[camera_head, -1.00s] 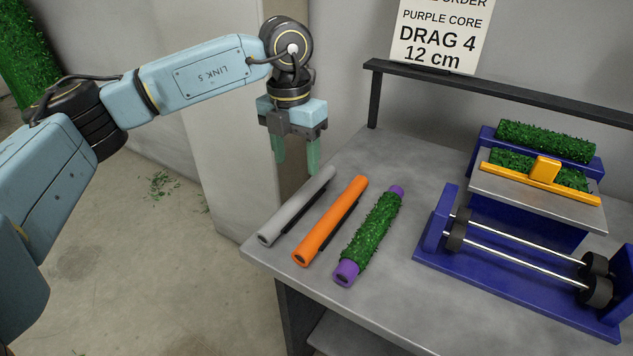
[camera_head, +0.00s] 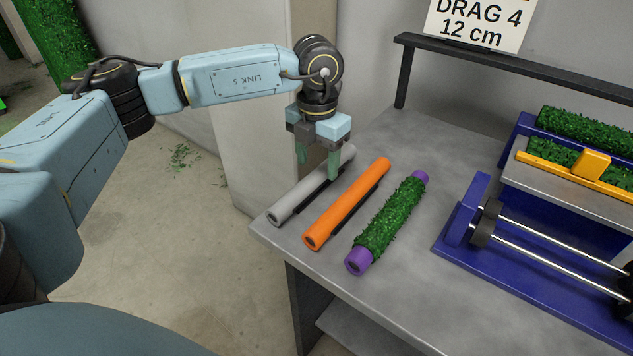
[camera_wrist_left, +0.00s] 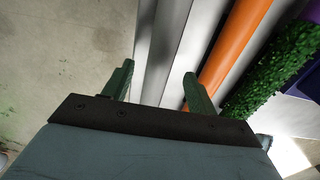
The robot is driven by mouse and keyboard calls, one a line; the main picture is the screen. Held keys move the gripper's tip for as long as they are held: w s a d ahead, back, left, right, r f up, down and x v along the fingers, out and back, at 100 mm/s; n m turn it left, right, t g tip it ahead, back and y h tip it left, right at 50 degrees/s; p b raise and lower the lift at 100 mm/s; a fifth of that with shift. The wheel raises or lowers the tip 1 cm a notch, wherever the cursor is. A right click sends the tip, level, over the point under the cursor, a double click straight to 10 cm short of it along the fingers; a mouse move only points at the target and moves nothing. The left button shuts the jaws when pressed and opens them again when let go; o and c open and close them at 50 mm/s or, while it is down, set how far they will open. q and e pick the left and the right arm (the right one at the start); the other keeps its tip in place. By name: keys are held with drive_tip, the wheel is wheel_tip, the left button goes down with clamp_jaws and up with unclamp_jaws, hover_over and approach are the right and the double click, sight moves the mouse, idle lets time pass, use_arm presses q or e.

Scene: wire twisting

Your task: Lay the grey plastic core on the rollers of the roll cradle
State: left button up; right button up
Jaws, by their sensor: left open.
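The grey plastic core (camera_head: 296,200) lies on the left part of the metal table, left of the orange core (camera_head: 346,205). My left gripper (camera_head: 318,172) is open and points down over the far part of the grey core. In the left wrist view the grey core (camera_wrist_left: 165,45) runs between the two open green fingers (camera_wrist_left: 158,85), with nothing gripped. The blue roll cradle (camera_head: 462,208) stands at the right of the table; its two silver rollers (camera_head: 558,236) are empty. My right gripper does not show.
A purple core wrapped in green (camera_head: 390,217) lies right of the orange core. Behind the cradle are a raised plate with a yellow bar (camera_head: 575,177) and a green roll (camera_head: 590,133). A dark rail (camera_head: 480,55) runs along the table's back. The table between purple core and cradle is clear.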

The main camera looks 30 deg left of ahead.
sight(317, 173)
use_arm(q)
drive_tip(key=shift+f+b, duration=0.4)
drive_tip(key=shift+f, duration=1.35)
drive_tip(key=c, duration=1.1)
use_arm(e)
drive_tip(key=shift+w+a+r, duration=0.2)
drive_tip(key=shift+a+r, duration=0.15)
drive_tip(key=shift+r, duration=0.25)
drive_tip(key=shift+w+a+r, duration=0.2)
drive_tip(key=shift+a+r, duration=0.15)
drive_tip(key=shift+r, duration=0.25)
